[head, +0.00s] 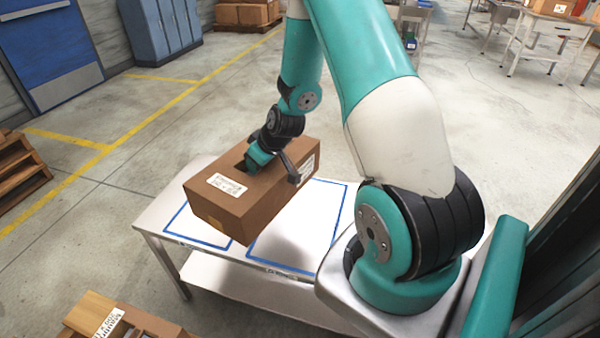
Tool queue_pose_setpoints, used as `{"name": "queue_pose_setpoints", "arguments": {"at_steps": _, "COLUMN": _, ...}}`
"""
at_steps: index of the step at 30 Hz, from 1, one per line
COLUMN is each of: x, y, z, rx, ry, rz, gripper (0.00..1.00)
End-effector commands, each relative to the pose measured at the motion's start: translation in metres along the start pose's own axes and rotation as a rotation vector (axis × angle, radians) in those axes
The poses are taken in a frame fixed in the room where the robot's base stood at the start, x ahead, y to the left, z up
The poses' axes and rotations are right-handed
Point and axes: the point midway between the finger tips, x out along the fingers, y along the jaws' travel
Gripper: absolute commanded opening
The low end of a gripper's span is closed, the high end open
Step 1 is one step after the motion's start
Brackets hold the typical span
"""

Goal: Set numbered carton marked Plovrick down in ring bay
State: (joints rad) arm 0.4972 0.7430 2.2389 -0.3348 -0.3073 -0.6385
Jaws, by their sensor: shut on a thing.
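A brown carton (225,211) with a white printed label on its top is held in my gripper (268,170). The label's print is too small to read, so I cannot confirm the name Plovrick. My gripper is shut on the carton from above, and one finger shows at its right side. The carton appears raised above a white table (152,212), with a shadow on the tabletop to its lower right. Blue outlines mark bays on the table: one large bay (315,222) and another at left (180,222), partly hidden by the carton. I cannot tell which is the ring bay.
Small label strips run along the table's front edge. A wooden pallet or crate (97,308) with a labelled piece stands at the lower left. Wooden pallets (18,165) lie at the far left. Blue cabinets (160,35) stand at the back. Much of the floor is clear.

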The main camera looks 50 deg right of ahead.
Motion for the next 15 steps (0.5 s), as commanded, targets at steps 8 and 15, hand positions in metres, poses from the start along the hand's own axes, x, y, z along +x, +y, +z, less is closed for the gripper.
{"name": "queue_pose_setpoints", "arguments": {"at_steps": 8, "x": 0.018, "y": 0.107, "z": 0.054, "rx": -0.162, "ry": 0.005, "rz": -0.097, "gripper": 0.0}}
{"name": "queue_pose_setpoints", "arguments": {"at_steps": 15, "x": 0.008, "y": 0.133, "z": 0.069, "rx": -0.233, "ry": 0.002, "rz": -0.145, "gripper": 0.0}}
